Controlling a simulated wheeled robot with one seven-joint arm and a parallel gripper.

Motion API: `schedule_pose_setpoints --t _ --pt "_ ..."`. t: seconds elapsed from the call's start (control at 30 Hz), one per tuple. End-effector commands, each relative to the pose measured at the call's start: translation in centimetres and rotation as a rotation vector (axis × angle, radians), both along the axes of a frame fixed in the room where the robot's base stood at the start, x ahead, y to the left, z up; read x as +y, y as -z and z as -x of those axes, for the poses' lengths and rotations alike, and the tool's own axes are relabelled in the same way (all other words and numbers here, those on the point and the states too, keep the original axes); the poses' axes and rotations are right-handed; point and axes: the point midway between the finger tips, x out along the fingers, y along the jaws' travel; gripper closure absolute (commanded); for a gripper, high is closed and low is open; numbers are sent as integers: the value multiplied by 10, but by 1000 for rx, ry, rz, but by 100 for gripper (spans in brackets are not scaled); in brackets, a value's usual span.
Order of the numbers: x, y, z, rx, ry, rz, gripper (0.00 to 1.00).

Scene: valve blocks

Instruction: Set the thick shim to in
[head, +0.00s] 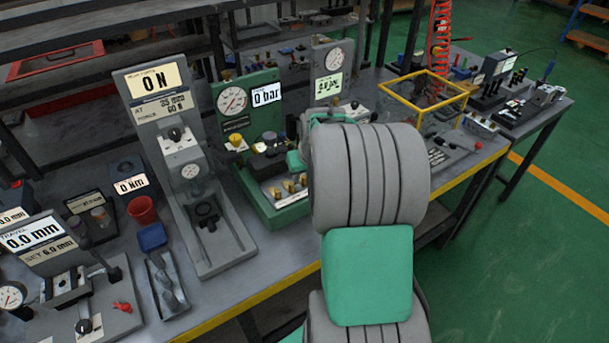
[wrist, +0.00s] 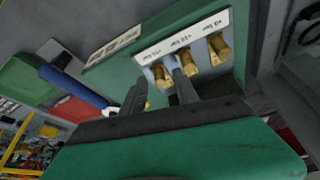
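Three brass pieces stand in a row by a white label strip (wrist: 183,35) on a green valve block (wrist: 100,72). In the wrist view they are a left one (wrist: 161,76), a middle one (wrist: 188,63) and a right one (wrist: 219,49). The label print is too small and tilted to read, so I cannot tell which is the thick shim. My gripper (wrist: 158,80) is open, its dark fingers apart and pointing at the row. The left brass piece shows between the fingertips; I cannot tell whether they reach around it. The same row shows in the head view (head: 289,186).
The green block carries a round gauge (head: 232,100) and a display reading 0 bar (head: 266,95). A grey press (head: 205,215) stands to its left, a yellow frame (head: 428,98) to its right. My arm hides part of the bench.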

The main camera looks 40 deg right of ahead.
Motion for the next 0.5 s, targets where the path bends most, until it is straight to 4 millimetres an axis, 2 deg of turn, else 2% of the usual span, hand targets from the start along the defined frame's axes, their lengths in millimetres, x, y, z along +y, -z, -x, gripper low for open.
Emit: schedule_pose_setpoints --t 0.07,0.5 --pt "0 0 0 0 0 0 63" --pt "1 0 0 0 0 -1 99"
